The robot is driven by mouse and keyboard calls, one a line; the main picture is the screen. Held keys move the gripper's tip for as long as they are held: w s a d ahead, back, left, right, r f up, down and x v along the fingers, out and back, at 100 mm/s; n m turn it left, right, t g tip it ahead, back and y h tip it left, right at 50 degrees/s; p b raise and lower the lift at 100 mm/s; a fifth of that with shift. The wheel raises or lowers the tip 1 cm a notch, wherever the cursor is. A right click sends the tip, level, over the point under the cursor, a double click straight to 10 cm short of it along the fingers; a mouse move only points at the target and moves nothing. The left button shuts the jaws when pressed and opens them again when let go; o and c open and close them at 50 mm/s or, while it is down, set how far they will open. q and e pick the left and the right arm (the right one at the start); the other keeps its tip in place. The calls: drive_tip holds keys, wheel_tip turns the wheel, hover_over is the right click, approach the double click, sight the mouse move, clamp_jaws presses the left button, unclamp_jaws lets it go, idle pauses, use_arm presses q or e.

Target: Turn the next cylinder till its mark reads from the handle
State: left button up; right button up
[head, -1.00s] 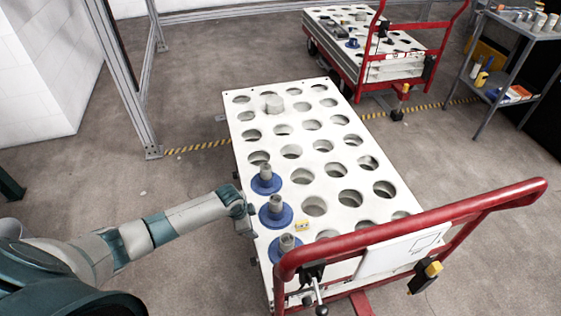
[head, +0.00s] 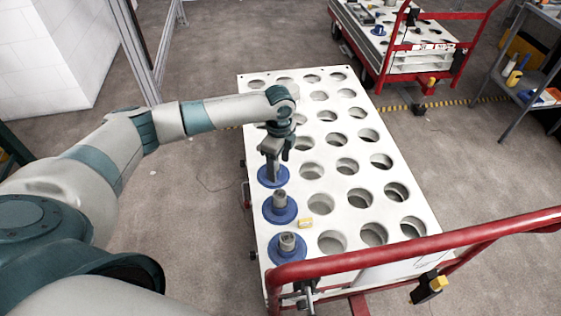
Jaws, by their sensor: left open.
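Three grey cylinders on blue round flanges stand in a row along the left edge of the white holed cart top (head: 345,216). The near cylinder (head: 287,242) and the middle cylinder (head: 280,200) are upright and clear to see. The far one shows mostly as its blue flange (head: 273,176); my gripper hides most of its grey top. My left gripper (head: 271,171) is open and points down right over the far cylinder; I cannot tell whether its fingers touch it. The red handle (head: 420,244) crosses the near end of the cart. I cannot read any mark. My right gripper is out of view.
A second red-railed cart (head: 400,45) and a grey shelf trolley (head: 530,80) stand at the back right. The cart's other holes look empty.

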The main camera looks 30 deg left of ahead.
use_arm(q)
hover_over(279, 193)
wheel_tip(279, 193, down, 8)
drive_tip(key=shift+s+d+r, duration=0.1)
drive_tip(key=shift+d+r, duration=0.05)
drive_tip(key=shift+r, duration=0.1)
wheel_tip(279, 193, down, 9)
drive_tip(key=shift+r, duration=0.1)
drive_tip(key=shift+f, duration=0.6)
drive_tip(key=c, duration=1.5)
drive_tip(key=shift+m+b, duration=0.3)
drive_tip(key=shift+m, duration=1.2)
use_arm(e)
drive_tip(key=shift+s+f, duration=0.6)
